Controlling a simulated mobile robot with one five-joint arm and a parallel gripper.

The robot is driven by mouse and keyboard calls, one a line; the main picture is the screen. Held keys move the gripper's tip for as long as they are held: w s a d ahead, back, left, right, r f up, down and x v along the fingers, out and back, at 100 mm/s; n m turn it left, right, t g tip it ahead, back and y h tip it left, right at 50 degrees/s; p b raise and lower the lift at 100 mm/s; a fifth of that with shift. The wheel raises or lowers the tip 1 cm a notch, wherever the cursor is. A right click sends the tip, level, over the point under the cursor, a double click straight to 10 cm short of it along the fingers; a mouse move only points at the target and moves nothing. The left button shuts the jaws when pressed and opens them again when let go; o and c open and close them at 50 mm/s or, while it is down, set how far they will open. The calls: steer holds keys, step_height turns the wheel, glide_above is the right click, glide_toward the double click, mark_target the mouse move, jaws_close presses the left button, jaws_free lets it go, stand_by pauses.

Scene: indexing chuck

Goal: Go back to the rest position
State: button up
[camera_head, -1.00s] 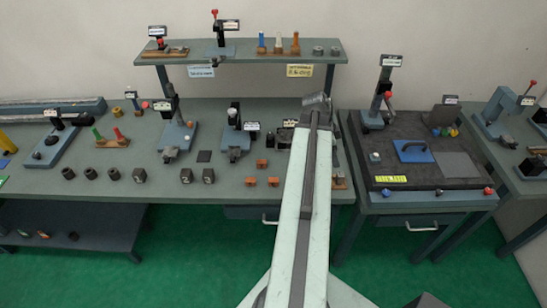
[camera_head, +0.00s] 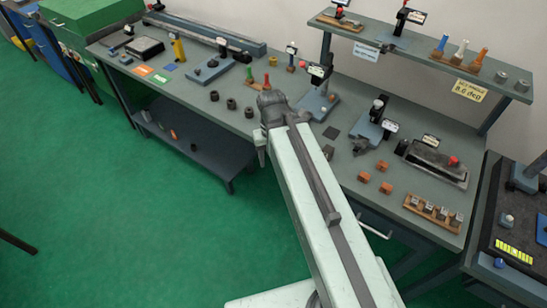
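My arm reaches from the bottom of the head view up to the front edge of the long grey-green workbench (camera_head: 225,118). Its dark end, with my gripper (camera_head: 262,150), is at the bench's front edge, left of the blue fixture (camera_head: 316,105) and right of several dark round collars. The gripper is small and mostly hidden behind the arm's end. I cannot make out its fingers or whether they are open. I see no object held there.
Orange blocks (camera_head: 383,165) and a wooden rack (camera_head: 433,212) of metal pieces lie right of my arm. A raised shelf (camera_head: 425,52) stands behind. A lower shelf (camera_head: 190,135) is under the bench. Green floor (camera_head: 110,215) is open at the left.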

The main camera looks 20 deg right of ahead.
steer(key=shift+f+b, duration=2.75)
steer(key=shift+b, duration=0.05)
